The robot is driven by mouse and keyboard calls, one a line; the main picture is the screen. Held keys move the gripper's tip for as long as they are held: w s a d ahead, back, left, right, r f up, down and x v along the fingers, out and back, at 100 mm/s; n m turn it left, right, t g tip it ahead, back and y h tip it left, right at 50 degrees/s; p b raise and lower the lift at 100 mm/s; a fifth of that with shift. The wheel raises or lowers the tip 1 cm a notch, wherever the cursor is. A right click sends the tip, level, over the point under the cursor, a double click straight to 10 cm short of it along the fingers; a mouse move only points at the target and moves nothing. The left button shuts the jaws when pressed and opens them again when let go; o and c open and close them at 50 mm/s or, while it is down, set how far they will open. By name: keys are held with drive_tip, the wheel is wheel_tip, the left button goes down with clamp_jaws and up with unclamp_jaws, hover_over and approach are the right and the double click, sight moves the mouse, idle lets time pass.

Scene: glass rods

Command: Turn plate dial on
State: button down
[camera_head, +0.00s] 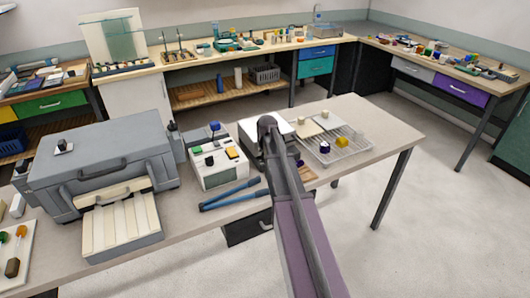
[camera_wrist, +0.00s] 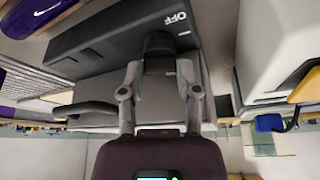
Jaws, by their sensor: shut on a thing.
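The plate (camera_head: 249,148), a low unit with a dark front and pale top, stands on the near table, mostly hidden behind my arm in the head view. In the wrist view its dark front panel (camera_wrist: 90,42) carries an upside-down "OFF" mark. The dark dial (camera_wrist: 158,43) sticks out of that panel beside the mark. My gripper (camera_wrist: 160,72) is at the dial, with a finger on each side, shut on it. In the head view my arm hides the dial and fingertips. The dial's exact angle is hard to read.
A white control box (camera_head: 217,170) with coloured buttons stands close on the left. Blue tongs (camera_head: 230,196) lie in front of it. A wire rack (camera_head: 345,150) with small blocks lies to the right. A large grey machine (camera_head: 100,160) fills the left side.

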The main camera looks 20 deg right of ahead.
drive_tip(key=shift+a+m+g+h, duration=0.1)
drive_tip(key=shift+m+g+h, duration=0.35)
drive_tip(key=shift+m, duration=1.05)
drive_tip(key=shift+c, duration=1.6)
unclamp_jaws()
drive_tip(key=shift+n+t, duration=0.25)
drive_tip(key=shift+n, duration=0.15)
